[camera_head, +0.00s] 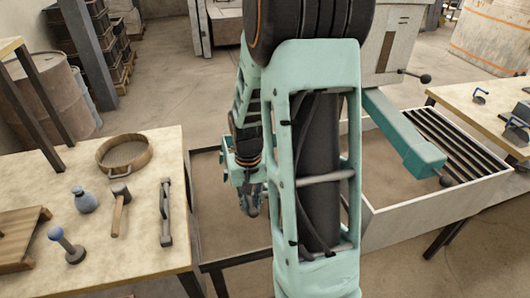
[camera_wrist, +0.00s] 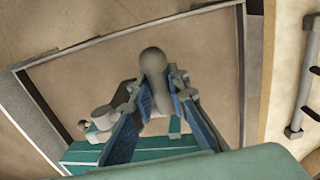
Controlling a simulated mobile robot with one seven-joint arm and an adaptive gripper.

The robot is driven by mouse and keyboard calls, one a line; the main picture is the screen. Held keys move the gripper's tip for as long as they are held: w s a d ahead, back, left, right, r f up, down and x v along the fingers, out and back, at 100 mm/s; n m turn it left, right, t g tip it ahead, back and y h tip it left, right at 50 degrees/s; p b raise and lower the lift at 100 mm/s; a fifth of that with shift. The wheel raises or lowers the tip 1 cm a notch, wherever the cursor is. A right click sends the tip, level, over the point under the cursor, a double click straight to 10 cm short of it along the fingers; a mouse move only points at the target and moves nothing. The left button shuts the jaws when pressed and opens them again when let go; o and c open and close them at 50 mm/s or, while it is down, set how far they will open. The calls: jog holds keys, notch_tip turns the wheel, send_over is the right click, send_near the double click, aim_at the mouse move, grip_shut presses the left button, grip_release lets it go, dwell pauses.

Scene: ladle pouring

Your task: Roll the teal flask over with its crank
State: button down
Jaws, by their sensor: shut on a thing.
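My gripper (camera_wrist: 160,105) has its two blue-padded fingers closed around a grey, round-ended crank handle (camera_wrist: 153,62) in the wrist view. Teal surfaces of the flask (camera_wrist: 82,152) show below and behind the fingers. A grey cylindrical part (camera_wrist: 104,118) lies to the left of the fingers; I cannot tell how it joins the crank. In the head view my gripper (camera_head: 250,203) hangs low over the framed bin, left of my arm. My arm hides much of the middle there, and I cannot make out the flask clearly.
A teal beam (camera_head: 405,140) reaches over the bin (camera_head: 400,226) at right. Another bench (camera_head: 470,110) stands far right.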

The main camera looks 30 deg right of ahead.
jog(key=shift+s+d+r+p, duration=1.5)
jog(key=shift+d+r+p, duration=1.95)
jog(key=shift+d, duration=1.75)
jog(key=s+d+f+b, duration=0.2)
jog(key=d+f+b, duration=0.5)
jog(key=f, duration=0.1)
jog(key=shift+b, duration=0.35)
jog(key=c, duration=1.6)
grip_release()
jog(key=shift+f, duration=0.1)
